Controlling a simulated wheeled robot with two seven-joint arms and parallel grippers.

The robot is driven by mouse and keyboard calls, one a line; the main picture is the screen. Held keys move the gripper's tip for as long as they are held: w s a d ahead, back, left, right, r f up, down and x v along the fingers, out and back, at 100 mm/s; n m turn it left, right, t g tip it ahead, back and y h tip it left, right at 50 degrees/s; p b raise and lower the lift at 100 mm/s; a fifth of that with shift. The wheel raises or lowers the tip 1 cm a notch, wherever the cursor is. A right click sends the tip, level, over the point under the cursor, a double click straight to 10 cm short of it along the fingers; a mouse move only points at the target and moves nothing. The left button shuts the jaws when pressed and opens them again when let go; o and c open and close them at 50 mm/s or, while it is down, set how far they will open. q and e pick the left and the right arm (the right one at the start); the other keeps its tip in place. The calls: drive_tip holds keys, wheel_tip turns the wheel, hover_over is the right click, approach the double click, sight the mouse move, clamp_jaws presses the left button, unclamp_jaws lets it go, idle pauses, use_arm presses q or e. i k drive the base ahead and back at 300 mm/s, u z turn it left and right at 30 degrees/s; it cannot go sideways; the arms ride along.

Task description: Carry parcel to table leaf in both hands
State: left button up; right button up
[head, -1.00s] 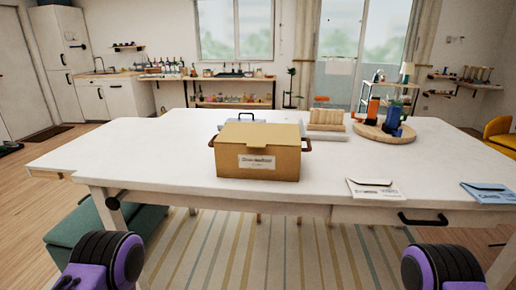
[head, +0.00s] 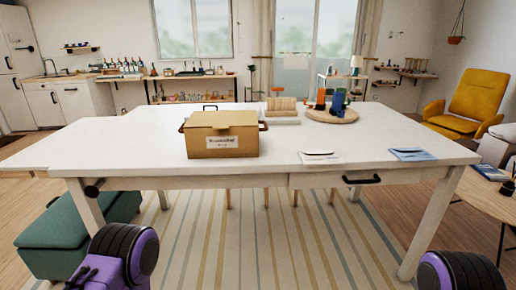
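The parcel (head: 222,136) is a tan box with a pale label on its front and dark handles at its sides. It sits upright on the white table (head: 150,150), near the front edge. A lower leaf (head: 45,152) of the table extends at the left. Of my arms, only purple and black links show at the bottom left and bottom right corners. Both grippers are out of view, and nothing of mine touches the parcel.
A wooden rack (head: 282,107) and a round board (head: 331,115) with orange and blue items stand behind the parcel. Envelopes (head: 319,158) lie at the front edge. A green bench (head: 75,236) is at lower left, a yellow armchair (head: 470,95) at right. Striped rug lies under the table.

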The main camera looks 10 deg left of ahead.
sight(57, 147)
drive_tip(key=z, duration=0.3)
drive_tip(key=k, duration=0.65)
drive_tip(key=u, duration=0.9)
drive_tip(key=i, duration=1.5)
drive_tip(key=z, duration=0.3)
